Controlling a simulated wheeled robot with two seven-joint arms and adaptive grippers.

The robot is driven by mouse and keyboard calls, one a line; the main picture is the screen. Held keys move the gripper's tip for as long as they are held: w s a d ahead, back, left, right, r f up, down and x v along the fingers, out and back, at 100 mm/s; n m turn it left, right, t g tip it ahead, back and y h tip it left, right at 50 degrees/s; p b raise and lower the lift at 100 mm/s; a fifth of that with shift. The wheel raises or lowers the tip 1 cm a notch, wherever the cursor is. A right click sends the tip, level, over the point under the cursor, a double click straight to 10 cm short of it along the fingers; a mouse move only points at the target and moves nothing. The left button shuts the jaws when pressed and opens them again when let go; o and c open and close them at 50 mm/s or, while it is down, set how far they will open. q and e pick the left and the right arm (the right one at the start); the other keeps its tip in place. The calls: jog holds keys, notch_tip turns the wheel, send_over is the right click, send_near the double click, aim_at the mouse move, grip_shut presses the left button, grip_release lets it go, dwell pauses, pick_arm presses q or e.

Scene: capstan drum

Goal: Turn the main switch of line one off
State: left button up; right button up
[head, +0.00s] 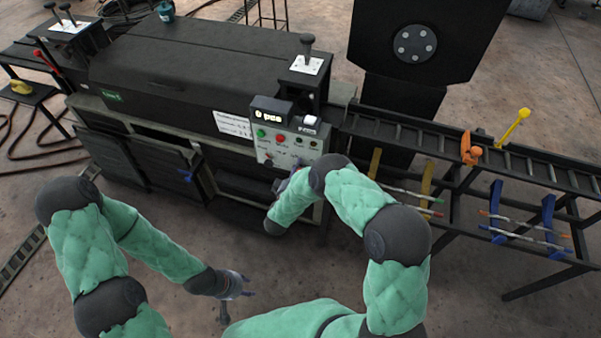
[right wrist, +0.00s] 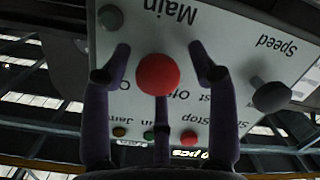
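The control panel (head: 268,153) stands at the front of the dark machine. In the right wrist view the panel (right wrist: 220,45) is upside down, with a red round knob (right wrist: 158,75) beside the word "Main". My right gripper (right wrist: 160,75) is open, with its fingers spread on either side of this knob and visible gaps between. A third finger lies in line with the knob; whether it touches cannot be told. In the head view my right arm largely hides that gripper. My left gripper (head: 238,296) hangs low, empty, with its fingers apart.
A grey knob (right wrist: 110,17) and a dark knob (right wrist: 271,95) by "Speed" flank the red knob. A counter display (head: 270,115) tops the panel. An open dark door (head: 180,165) stands left. A roller rail (head: 400,130) runs right. Floor before the machine is clear.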

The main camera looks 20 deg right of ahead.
jog(key=shift+s+f, duration=0.1)
jog(key=shift+s, duration=0.05)
jog(key=shift+s+a, duration=0.2)
jog(key=shift+a, duration=0.05)
jog(key=v, duration=1.1)
jog(key=shift+s, duration=0.1)
jog(key=s+f+m+g+y, duration=0.2)
jog(key=s+f+g+y, duration=0.3)
jog(key=f+y, duration=0.4)
jog(key=s+a+f+m+g+y, duration=0.1)
jog(key=s+g+y, duration=0.3)
jog(key=s, duration=1.3)
jog(key=m+g+p, duration=0.1)
jog(key=g, duration=0.3)
jog(key=shift+s+m, duration=0.25)
jog(key=shift+m, duration=0.15)
jog(key=shift+f, duration=0.1)
